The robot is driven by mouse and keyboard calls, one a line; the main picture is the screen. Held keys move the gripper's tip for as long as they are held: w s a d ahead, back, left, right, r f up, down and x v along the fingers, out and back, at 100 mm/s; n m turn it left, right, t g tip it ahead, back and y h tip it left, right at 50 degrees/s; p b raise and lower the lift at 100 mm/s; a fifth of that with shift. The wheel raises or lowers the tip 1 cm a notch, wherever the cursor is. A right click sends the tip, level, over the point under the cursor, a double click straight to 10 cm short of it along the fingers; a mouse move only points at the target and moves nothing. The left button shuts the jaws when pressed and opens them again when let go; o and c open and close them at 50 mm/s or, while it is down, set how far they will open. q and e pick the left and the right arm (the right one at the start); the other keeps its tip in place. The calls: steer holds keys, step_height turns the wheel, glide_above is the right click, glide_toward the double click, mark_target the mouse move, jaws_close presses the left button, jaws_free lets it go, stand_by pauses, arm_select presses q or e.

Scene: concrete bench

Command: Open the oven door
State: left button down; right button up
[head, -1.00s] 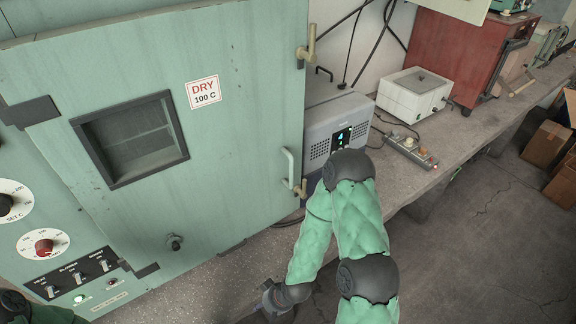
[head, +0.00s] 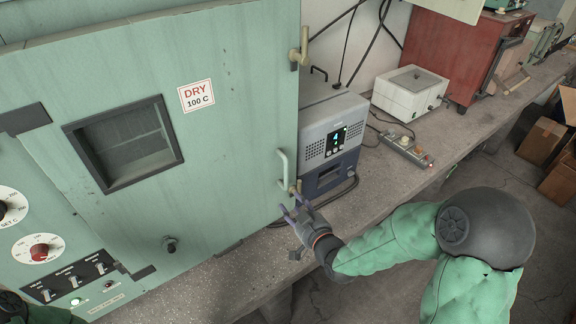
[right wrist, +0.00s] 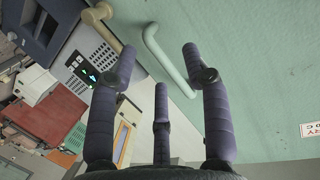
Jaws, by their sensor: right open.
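The oven door (head: 225,140) is a pale green panel with a small dark-framed window (head: 122,145) and a "DRY 100 C" label; it looks closed. Its pale handle (head: 284,172) is a vertical bar near the door's right edge. My right gripper (head: 291,208) is just below the handle's lower end in the head view, open and empty. In the right wrist view, the handle (right wrist: 166,58) shows ahead, between the spread fingers of the gripper (right wrist: 160,70). I cannot tell whether any finger touches it. My left gripper cannot be made out.
Brass latches (head: 303,45) sit on the door's right edge. A grey instrument (head: 332,135) stands close right of the oven. A white box (head: 409,92) and power strip (head: 405,147) lie farther along the bench. The bench front (head: 250,270) is clear.

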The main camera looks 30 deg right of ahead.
step_height(320, 180, up, 7)
steer(key=s+d+t+h, duration=0.1)
steer(key=d+t, duration=0.1)
glide_above(287, 186)
steer(key=shift+w+d+f+n, duration=0.2)
steer(key=shift+w+d+n, duration=0.1)
steer(key=shift+w, duration=0.1)
jaws_close()
